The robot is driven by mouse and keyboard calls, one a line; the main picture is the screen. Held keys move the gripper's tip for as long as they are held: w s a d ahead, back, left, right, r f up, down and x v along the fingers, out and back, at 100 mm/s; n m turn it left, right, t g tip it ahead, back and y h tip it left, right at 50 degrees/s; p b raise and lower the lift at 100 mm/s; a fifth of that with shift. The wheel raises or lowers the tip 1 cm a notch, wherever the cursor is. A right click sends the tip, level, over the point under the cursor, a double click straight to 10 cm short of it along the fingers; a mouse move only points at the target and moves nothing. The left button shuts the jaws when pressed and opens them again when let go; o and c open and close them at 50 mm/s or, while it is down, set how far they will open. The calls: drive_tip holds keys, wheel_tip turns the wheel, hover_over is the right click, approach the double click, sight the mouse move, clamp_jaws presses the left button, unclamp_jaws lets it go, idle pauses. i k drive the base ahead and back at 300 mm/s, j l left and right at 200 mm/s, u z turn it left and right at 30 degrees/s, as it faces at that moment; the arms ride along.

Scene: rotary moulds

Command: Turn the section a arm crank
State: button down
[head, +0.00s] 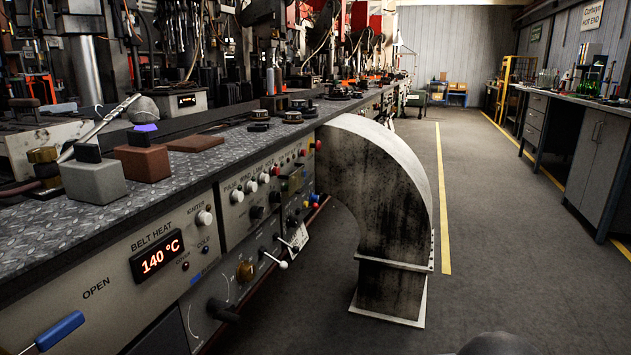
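No label in the head view reads as section a or arm crank, so I cannot tell which control it is. The handles I see on the front panel of the long machine are a blue-gripped handle (60,330) at the lower left, below the word OPEN, and a small lever with a pale ball end (276,261) near the middle. A black knob (222,310) sticks out low on the panel between them. My gripper is not in view. A dark rounded shape at the bottom edge is too cut off to identify.
A belt heat display (158,256) reads 140 °C. Brown and grey blocks (143,163) lie on the tread-plate top (190,180). A large curved metal duct (385,220) stands against the machine, bulging into the aisle. The floor (480,240) to its right is clear up to the right-hand bench.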

sight(223, 310)
drive_tip(key=u, duration=1.05)
